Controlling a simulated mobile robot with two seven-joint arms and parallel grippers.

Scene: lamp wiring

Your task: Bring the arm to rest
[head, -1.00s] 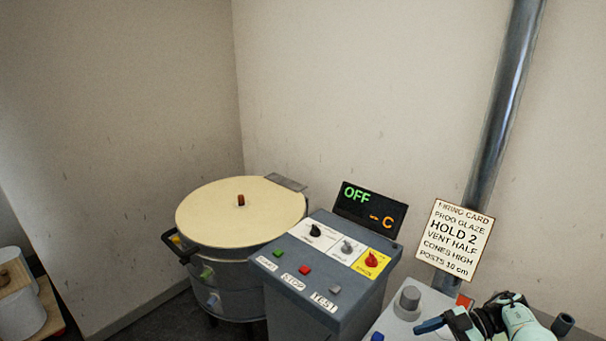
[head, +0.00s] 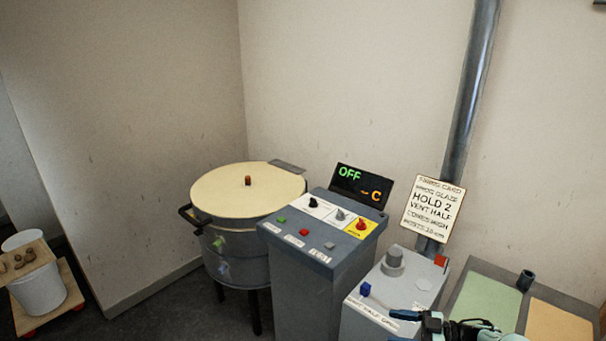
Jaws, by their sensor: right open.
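My right gripper (head: 406,322) shows at the bottom edge, right of centre, over the front of the grey box with the knob (head: 393,262). Its jaws are open and I see nothing between them. Much of the gripper and its arm is cut off by the frame edge. My left gripper is not in view.
A grey control console (head: 312,262) with knobs and buttons stands left of the box. Its display (head: 358,186) reads OFF. A round lidded kiln (head: 247,197) is farther left. A firing card (head: 432,212) hangs by a pipe (head: 468,100). A table with coloured mats (head: 488,306) is at right.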

